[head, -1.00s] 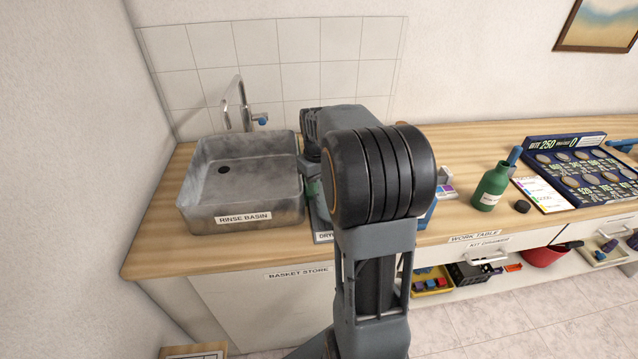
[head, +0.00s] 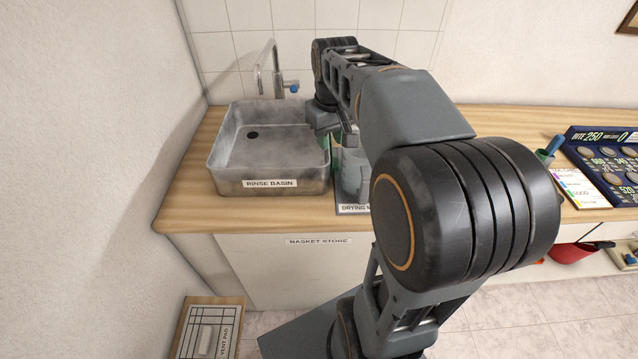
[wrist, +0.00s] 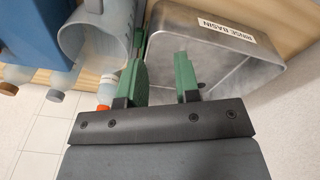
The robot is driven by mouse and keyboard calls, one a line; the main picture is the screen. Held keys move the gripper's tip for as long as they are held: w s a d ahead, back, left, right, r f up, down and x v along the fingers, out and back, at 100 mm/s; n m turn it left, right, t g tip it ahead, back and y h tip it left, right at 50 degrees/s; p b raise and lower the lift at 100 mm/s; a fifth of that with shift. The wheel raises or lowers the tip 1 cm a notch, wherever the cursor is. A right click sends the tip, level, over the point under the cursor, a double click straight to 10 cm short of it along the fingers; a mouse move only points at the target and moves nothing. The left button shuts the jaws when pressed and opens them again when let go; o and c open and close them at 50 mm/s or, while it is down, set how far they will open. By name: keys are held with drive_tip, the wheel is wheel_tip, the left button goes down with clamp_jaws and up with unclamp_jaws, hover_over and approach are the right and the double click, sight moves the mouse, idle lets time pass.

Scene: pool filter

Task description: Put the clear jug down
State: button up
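The clear jug (head: 354,172) stands on the drying mat (head: 352,209), just right of the rinse basin, partly hidden by my arm in the head view. In the wrist view the jug (wrist: 88,35) is at the upper left, beside the left finger; whether they touch is unclear. My gripper (wrist: 160,72) has two green fingers spread apart, with nothing visible held between them. In the head view my gripper (head: 338,135) is mostly hidden behind my wrist, close to the jug and the basin's right wall.
The grey rinse basin (head: 225,165) stands close on the left, with a tap (head: 268,72) behind it. A blue container (wrist: 30,40) and several bottles are left of the jug in the wrist view. A vent pad board (head: 207,330) is low at front left.

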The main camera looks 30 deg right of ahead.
drive_tip(key=s+a+f+t, duration=0.2)
drive_tip(key=s+a+f, duration=0.5)
drive_tip(key=s+a, duration=0.3)
drive_tip(key=shift+s+a+f+t, duration=0.15)
drive_tip(key=shift+s+f+t, duration=0.1)
drive_tip(key=shift+f+t, duration=0.05)
